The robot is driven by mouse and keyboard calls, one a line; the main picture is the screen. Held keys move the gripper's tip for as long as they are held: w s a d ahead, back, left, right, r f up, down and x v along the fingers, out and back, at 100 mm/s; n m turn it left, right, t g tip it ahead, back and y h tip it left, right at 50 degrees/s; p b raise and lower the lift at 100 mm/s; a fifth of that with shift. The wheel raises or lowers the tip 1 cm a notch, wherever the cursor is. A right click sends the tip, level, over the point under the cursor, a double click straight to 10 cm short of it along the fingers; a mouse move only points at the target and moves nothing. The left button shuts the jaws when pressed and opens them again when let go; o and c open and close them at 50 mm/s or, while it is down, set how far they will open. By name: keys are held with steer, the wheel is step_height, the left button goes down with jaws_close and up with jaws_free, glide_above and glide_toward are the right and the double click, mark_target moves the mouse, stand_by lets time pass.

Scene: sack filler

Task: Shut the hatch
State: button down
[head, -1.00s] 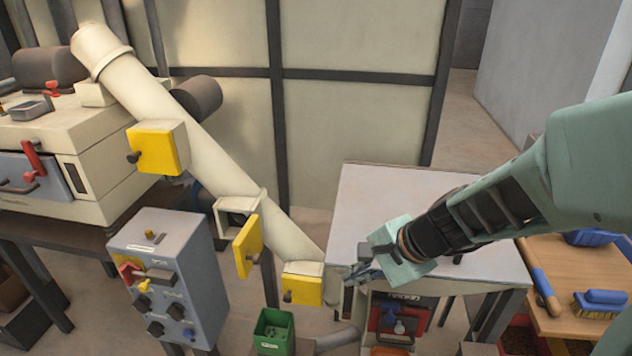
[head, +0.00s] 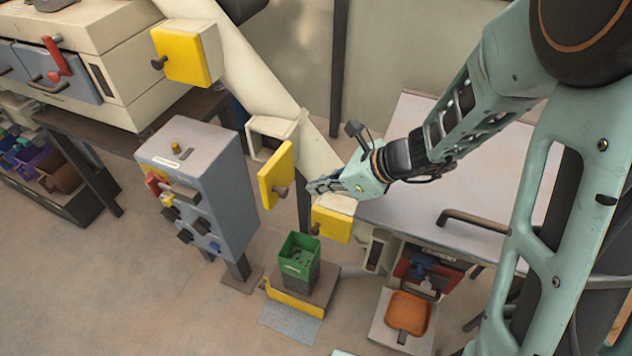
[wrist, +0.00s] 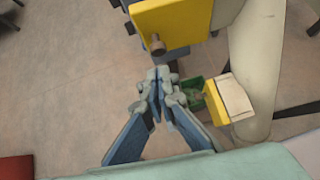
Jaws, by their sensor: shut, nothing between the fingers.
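The open yellow hatch door (head: 274,178) stands swung out from the middle box of the slanted cream chute, and its square opening (head: 262,138) shows. Its dark knob (head: 281,191) faces right, towards my gripper. My gripper (head: 312,187) is shut and empty, just right of the door and knob, seemingly apart from them. In the wrist view the yellow door (wrist: 172,24) with its knob (wrist: 157,44) lies just beyond my shut fingertips (wrist: 160,74).
A closed yellow hatch (head: 332,224) sits below my gripper, and another (head: 183,55) sits higher on the chute. A blue-grey control box (head: 198,185) stands left of the open door. A green bin (head: 298,260) stands below. A grey table (head: 430,200) is right.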

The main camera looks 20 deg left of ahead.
mark_target(287, 195)
steer(key=s+x, duration=0.1)
steer(key=x, duration=0.7)
steer(key=shift+w+b, duration=0.45)
steer(key=shift+a, duration=0.15)
